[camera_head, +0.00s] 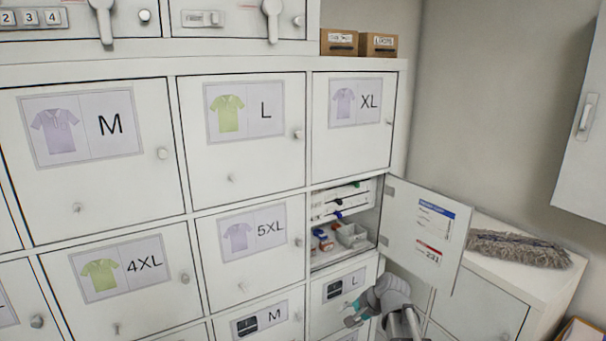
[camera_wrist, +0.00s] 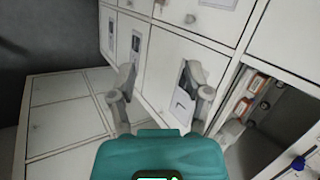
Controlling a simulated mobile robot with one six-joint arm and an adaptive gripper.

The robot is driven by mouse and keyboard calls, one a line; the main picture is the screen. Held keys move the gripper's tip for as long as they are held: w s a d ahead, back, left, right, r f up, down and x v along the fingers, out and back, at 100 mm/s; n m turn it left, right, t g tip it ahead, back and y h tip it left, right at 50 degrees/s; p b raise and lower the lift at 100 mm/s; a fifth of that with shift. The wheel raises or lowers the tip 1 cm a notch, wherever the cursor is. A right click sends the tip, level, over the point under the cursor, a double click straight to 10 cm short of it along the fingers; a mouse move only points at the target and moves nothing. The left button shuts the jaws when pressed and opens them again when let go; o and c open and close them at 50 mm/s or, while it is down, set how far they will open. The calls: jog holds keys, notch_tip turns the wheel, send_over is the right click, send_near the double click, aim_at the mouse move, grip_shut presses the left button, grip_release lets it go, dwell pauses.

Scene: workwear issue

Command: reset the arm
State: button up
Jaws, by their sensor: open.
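My gripper (camera_head: 356,314) is low in the head view, in front of the lower cabinet doors and below the open compartment. In the wrist view my gripper (camera_wrist: 162,88) has its two grey fingers wide apart with nothing between them. The fingers point toward the white cabinet doors, and no contact with them can be made out. Part of my arm shows behind the gripper at the bottom of the head view.
An open compartment (camera_head: 378,215) holds small items and a grey bin. Its door (camera_head: 425,235) swings out to the right, above my arm. A low white cabinet (camera_head: 505,285) with a mop head (camera_head: 520,249) stands at right. Two cardboard boxes sit on top.

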jog(key=s+d+f+n+g+h+b, duration=0.2)
jog(key=s+f+n+h, duration=0.1)
jog(key=s, duration=0.4)
jog(key=s+d+f+n+g+h+b, duration=0.2)
jog(key=s+f+n+b, duration=0.1)
jog(key=s+f+n, duration=0.2)
jog(key=shift+s+f+h, duration=0.4)
jog(key=shift+s+f, duration=0.3)
jog(key=shift+s, duration=0.3)
